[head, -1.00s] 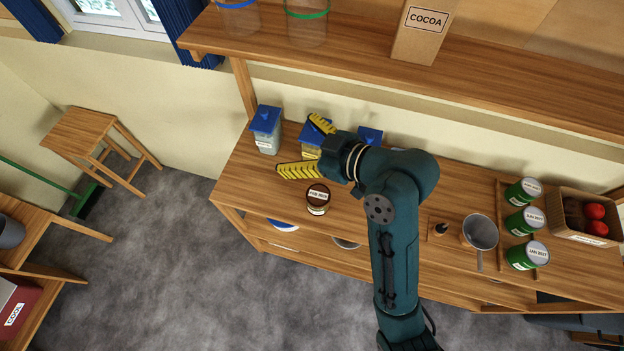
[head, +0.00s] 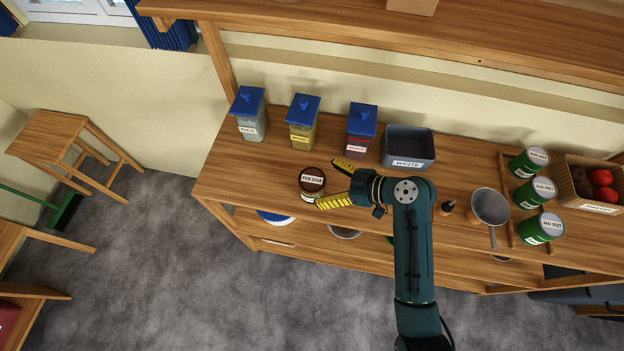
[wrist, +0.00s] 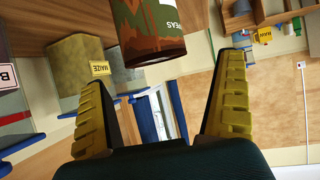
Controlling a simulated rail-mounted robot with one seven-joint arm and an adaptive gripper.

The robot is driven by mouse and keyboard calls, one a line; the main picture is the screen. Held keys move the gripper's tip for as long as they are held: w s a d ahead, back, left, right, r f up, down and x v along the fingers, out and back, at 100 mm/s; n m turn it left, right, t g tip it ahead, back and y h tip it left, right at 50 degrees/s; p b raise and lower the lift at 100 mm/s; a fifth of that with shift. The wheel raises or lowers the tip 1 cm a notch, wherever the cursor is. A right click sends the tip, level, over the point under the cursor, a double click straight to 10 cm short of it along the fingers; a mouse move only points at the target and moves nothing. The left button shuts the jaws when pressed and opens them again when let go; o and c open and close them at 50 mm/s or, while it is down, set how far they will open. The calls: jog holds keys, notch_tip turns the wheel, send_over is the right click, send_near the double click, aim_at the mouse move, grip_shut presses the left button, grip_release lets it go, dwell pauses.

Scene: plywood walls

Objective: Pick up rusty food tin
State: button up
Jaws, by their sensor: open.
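The rusty food tin (head: 312,186) stands upright near the front edge of the wooden counter, with a dark brown lid labelled FEB 2028. In the wrist view its rust-patterned side (wrist: 148,32) and part of a label show at the top, between the fingertips. My gripper (head: 327,182) is open, to the right of the tin. Its two yellow-padded fingers point left, one tip behind the tin and one in front. The fingers also show in the wrist view (wrist: 163,58), with nothing held. I cannot tell whether a finger touches the tin.
Blue-lidded jars of rice (head: 250,118), maize (head: 302,124) and a red content (head: 361,132) stand behind. A grey waste bin (head: 408,148) is at back right. A saucepan (head: 490,207), green tins (head: 531,162) and a crate (head: 597,205) stand right. An upper shelf (head: 420,50) overhangs the back.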

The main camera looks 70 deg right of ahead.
aim_at(313, 179)
jog(key=x, duration=0.5)
jog(key=shift+w+d+f, duration=0.15)
jog(key=shift+w+d, duration=0.05)
jog(key=shift+d, duration=0.05)
jog(key=c, duration=1.1)
jog(key=shift+c, duration=0.5)
